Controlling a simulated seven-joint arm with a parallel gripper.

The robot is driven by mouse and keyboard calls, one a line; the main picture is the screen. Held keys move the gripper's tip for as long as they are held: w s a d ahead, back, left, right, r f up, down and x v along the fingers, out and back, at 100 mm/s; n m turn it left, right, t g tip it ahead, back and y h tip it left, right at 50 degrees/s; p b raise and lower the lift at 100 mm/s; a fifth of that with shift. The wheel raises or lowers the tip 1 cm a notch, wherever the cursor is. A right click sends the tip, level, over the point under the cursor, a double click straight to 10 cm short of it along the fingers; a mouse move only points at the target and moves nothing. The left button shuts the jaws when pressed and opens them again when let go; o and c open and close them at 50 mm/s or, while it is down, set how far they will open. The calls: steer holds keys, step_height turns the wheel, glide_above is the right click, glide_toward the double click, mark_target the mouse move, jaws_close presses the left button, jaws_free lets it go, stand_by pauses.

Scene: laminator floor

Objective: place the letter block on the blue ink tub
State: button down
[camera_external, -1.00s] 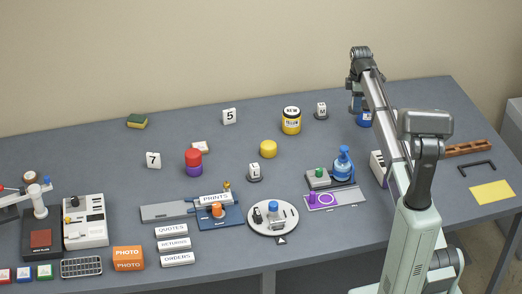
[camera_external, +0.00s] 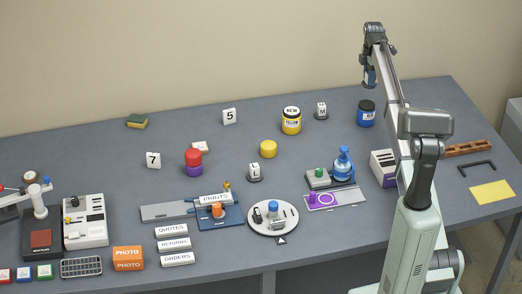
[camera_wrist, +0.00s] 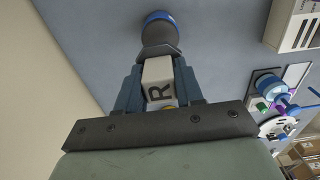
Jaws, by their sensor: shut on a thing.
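A white letter block (camera_wrist: 158,78) marked R is held between the fingers of my gripper (camera_wrist: 158,88) in the wrist view. The blue ink tub (camera_external: 366,116) stands upright at the back right of the table, with a dark lid. In the wrist view the tub (camera_wrist: 159,17) shows just beyond the block, its blue edge at the top of the picture. In the external view my gripper (camera_external: 370,80) is raised above and behind the tub, apart from it; I cannot make out the block there.
A white and purple box (camera_external: 383,168) and a blue pump bottle (camera_external: 343,164) stand in front. Bare table surrounds the blue tub.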

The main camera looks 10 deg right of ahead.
steer(key=shift+f, duration=4.15)
steer(key=shift+f, duration=0.1)
steer(key=c, duration=0.7)
jaws_free()
step_height(320, 180, up, 12)
steer(key=shift+r, duration=0.1)
